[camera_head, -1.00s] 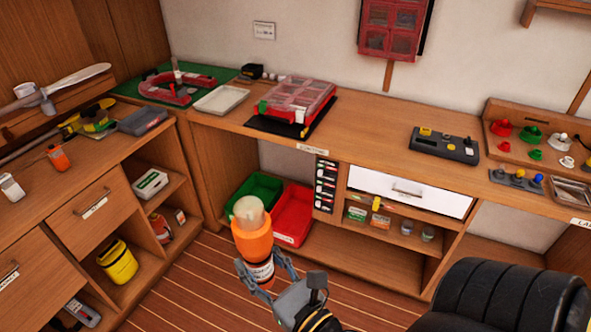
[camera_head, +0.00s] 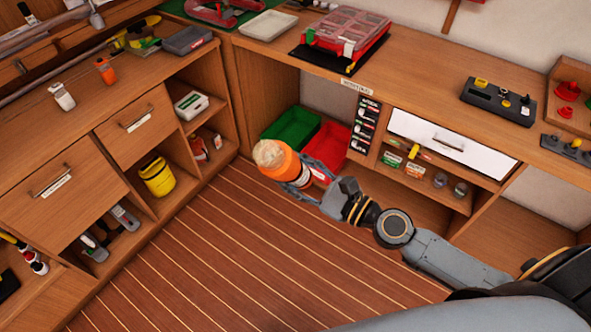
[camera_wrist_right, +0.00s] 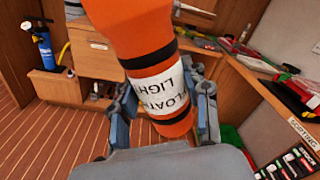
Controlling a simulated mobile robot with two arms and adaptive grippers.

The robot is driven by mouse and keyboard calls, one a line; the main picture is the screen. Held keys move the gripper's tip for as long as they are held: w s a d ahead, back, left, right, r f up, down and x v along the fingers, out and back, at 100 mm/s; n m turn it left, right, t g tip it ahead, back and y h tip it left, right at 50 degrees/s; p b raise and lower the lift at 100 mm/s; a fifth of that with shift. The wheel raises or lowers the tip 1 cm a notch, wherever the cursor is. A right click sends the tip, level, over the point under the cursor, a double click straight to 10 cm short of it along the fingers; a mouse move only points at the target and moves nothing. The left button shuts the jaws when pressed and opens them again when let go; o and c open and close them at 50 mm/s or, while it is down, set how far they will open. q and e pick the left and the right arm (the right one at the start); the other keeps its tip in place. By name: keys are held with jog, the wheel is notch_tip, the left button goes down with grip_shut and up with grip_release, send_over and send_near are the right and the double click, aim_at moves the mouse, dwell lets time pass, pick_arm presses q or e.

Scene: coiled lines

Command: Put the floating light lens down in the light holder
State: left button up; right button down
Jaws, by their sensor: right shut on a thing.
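The floating light (camera_head: 283,168) is an orange cylinder with a pale, clear lens (camera_head: 268,152) at one end. It is held in the air, tilted, lens end to the upper left in the head view. My right gripper (camera_head: 306,180) is shut around its body. In the right wrist view, the light (camera_wrist_right: 143,35) runs up out of frame, its white "FLOATING LIGHT" label upside down between the fingers of my right gripper (camera_wrist_right: 163,98). The lens is out of that view. I cannot make out the light holder. My left gripper is not in view.
A green bin (camera_head: 293,129) and a red bin (camera_head: 327,145) stand under the bench behind the light. A yellow container (camera_head: 157,177) sits on a left shelf. A blue cylinder (camera_wrist_right: 44,52) stands at left in the wrist view. The striped floor (camera_head: 215,255) is clear.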

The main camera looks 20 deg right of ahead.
aim_at(303, 186)
jog(key=f+n+b, duration=0.1)
jog(key=n, duration=0.2)
jog(key=shift+f, duration=0.1)
jog(key=n, duration=0.2)
jog(key=f+n+b, duration=0.1)
jog(key=n, duration=0.1)
jog(key=shift+f+n, duration=0.1)
jog(key=shift+n, duration=0.2)
jog(key=n, duration=0.2)
jog(key=f+n+b, duration=0.1)
jog(key=n, duration=0.1)
jog(key=shift+w+f+n, duration=0.1)
jog(key=shift+n, duration=0.2)
jog(key=n, duration=0.2)
jog(key=f+n, duration=0.1)
jog(key=n, duration=0.1)
jog(key=shift+f+b, duration=0.1)
jog(key=shift+b, duration=0.2)
jog(key=shift+f+n, duration=0.2)
jog(key=shift+n, duration=1)
jog(key=n, duration=0.2)
jog(key=f+n, duration=0.1)
jog(key=n, duration=0.1)
jog(key=shift+p, duration=0.3)
notch_tip(303, 186, down, 2)
jog(key=n, duration=0.7)
jog(key=shift+p, duration=0.35)
